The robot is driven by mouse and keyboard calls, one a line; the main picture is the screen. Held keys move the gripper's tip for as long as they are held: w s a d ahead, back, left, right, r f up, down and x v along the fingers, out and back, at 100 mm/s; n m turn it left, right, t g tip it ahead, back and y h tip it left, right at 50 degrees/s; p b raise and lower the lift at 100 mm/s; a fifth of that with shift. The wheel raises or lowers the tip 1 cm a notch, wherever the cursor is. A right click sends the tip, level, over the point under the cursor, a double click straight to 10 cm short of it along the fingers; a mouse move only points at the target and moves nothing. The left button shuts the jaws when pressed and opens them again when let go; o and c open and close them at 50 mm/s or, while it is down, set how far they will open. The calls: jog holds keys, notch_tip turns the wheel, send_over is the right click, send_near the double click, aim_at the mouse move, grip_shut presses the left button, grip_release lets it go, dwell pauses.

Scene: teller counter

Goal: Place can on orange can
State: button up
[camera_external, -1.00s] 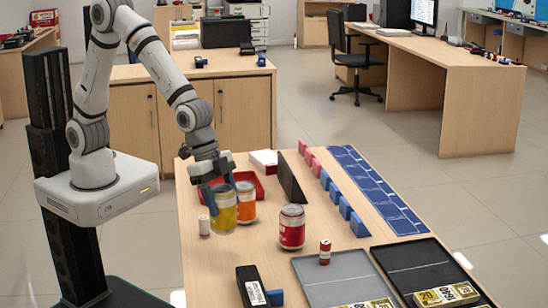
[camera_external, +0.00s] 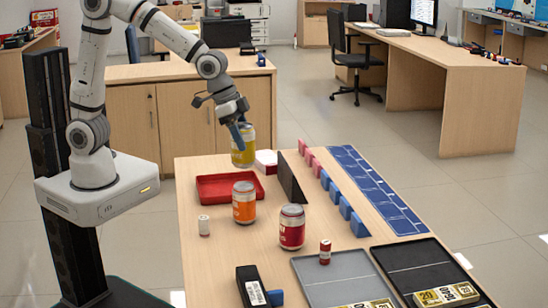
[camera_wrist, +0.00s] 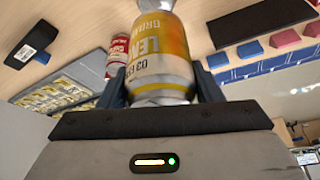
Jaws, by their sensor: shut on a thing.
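My gripper (camera_external: 239,134) is shut on a yellow can (camera_external: 243,152) and holds it in the air over the far end of the counter, above and beyond the red tray. In the wrist view the yellow can (camera_wrist: 158,58) fills the middle between the fingers, its label partly readable. The orange can (camera_external: 244,203) stands upright on the counter, nearer than the red tray, with nothing on its top. I cannot make out the orange can in the wrist view.
A red can (camera_external: 292,228) stands right of the orange can, and a small white cylinder (camera_external: 204,225) left of it. The red tray (camera_external: 214,188) is behind. A dark upright panel (camera_external: 291,178) stands to the right.

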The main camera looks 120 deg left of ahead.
aim_at(243, 156)
jog(key=shift+f, duration=2.8)
jog(key=shift+f, duration=0.2)
jog(key=o, duration=1.2)
